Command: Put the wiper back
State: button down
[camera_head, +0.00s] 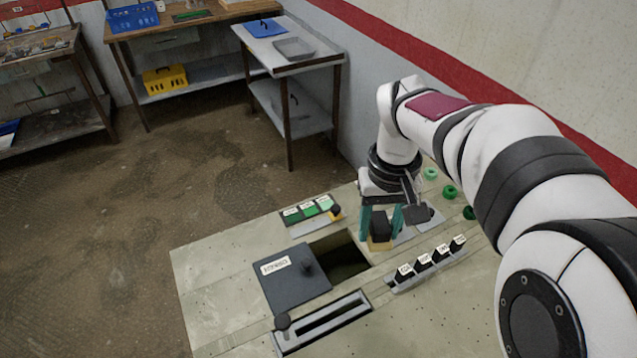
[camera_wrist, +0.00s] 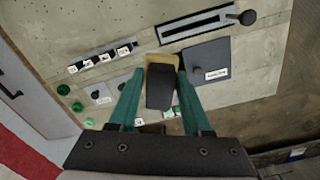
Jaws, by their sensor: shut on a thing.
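The wiper (camera_head: 380,243) is a small block with a dark upper part and a tan lower part. My gripper (camera_head: 381,230) has teal fingers shut on it from both sides. In the head view it is just right of a dark rectangular opening (camera_head: 343,257) in the panel. Whether the wiper touches the panel, I cannot tell. In the wrist view the wiper (camera_wrist: 160,88) sits between the fingertips of my gripper (camera_wrist: 161,75) and hides the panel behind it.
The panel (camera_head: 215,270) carries a grey labelled lid (camera_head: 293,280) with a knob beside the opening, a slotted rail (camera_head: 322,322) with a knob, a row of labelled black switches (camera_head: 424,264), a green-topped row (camera_head: 308,208) and green round buttons (camera_head: 450,192). Side tables stand farther back.

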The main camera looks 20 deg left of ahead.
jog(key=s+a+f+n, duration=0.3)
jog(key=a+f, duration=0.1)
jog(key=a, duration=0.3)
jog(key=s+a+f+n, duration=0.3)
jog(key=s+a+f, duration=0.1)
jog(key=a, duration=0.4)
jog(key=n, duration=0.3)
send_over(241, 329)
notch_tip(241, 329, down, 5)
notch_tip(241, 329, down, 10)
jog(key=shift+s+r, duration=0.1)
jog(key=shift+r, duration=0.1)
jog(key=shift+f, duration=0.15)
jog(key=shift+c, duration=1.7)
grip_release()
